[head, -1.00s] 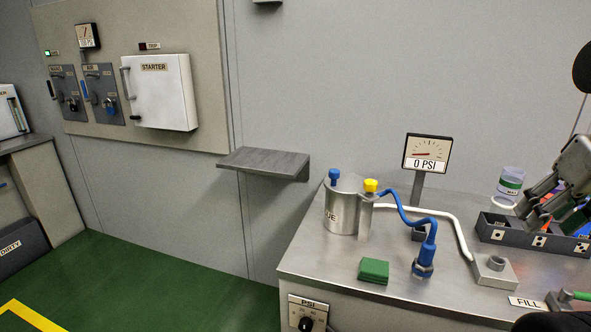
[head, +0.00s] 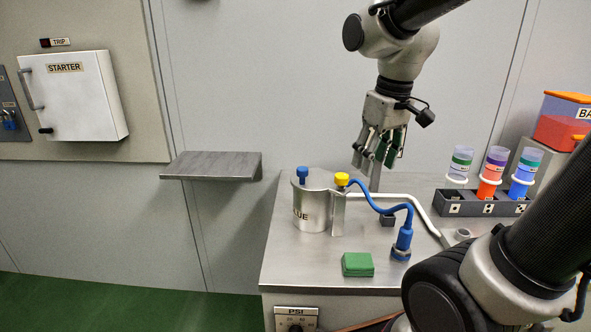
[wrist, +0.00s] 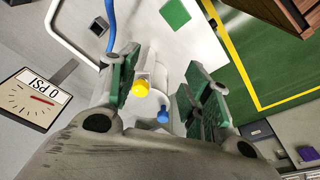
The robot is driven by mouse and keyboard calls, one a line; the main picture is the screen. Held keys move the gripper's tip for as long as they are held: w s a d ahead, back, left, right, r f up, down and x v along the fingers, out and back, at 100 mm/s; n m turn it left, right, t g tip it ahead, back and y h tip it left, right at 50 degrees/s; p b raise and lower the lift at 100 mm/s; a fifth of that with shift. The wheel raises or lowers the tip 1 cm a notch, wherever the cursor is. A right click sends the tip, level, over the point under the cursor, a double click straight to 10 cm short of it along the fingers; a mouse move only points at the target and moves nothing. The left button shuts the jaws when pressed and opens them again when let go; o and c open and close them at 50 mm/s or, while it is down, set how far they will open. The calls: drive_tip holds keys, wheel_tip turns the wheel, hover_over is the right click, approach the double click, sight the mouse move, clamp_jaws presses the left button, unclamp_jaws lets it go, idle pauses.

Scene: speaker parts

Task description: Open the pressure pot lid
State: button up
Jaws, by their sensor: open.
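The pressure pot (head: 312,211) is a silver cylinder on the left part of the steel bench. Its lid carries a blue knob (head: 302,173), and a yellow knob (head: 342,179) sits at its right side, by the blue hose. My gripper (head: 376,172) is open and empty, pointing down, above and right of the pot in the head view. In the wrist view, the yellow knob (wrist: 141,88) and blue knob (wrist: 163,116) show between the open fingers (wrist: 168,88). The pot body is hard to make out there. My gripper is apart from the pot.
A blue hose (head: 382,208) and white pipe (head: 410,203) run right of the pot. A green block (head: 357,264) lies in front. A rack (head: 482,207) with tubes stands at right. A gauge reading 0 PSI (wrist: 36,98) shows in the wrist view. A grey wall shelf (head: 212,166) is left.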

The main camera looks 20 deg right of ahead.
sight(302, 168)
drive_tip(key=w+a+n, duration=0.2)
drive_tip(key=w+a, duration=0.1)
drive_tip(key=w, duration=0.2)
drive_tip(key=w+a+f+n+g, duration=0.1)
drive_tip(key=w+a+n, duration=0.2)
drive_tip(key=w, duration=0.3)
drive_tip(key=w+a+f+n, duration=0.1)
drive_tip(key=w+a+n, duration=0.1)
drive_tip(key=w+a, duration=0.2)
drive_tip(key=shift+w+a+f+g, duration=0.1)
drive_tip(key=shift+w+f+g, duration=0.1)
drive_tip(key=shift+w, duration=0.3)
drive_tip(key=shift+w+a+f+g, duration=0.1)
drive_tip(key=shift+w+g, duration=0.1)
drive_tip(key=shift+w, duration=0.25)
drive_tip(key=shift+w+n, duration=0.15)
drive_tip(key=shift+n, duration=0.25)
wheel_tip(302, 168, down, 7)
drive_tip(key=shift+f, duration=0.2)
drive_tip(key=shift+c, duration=0.5)
clamp_jaws()
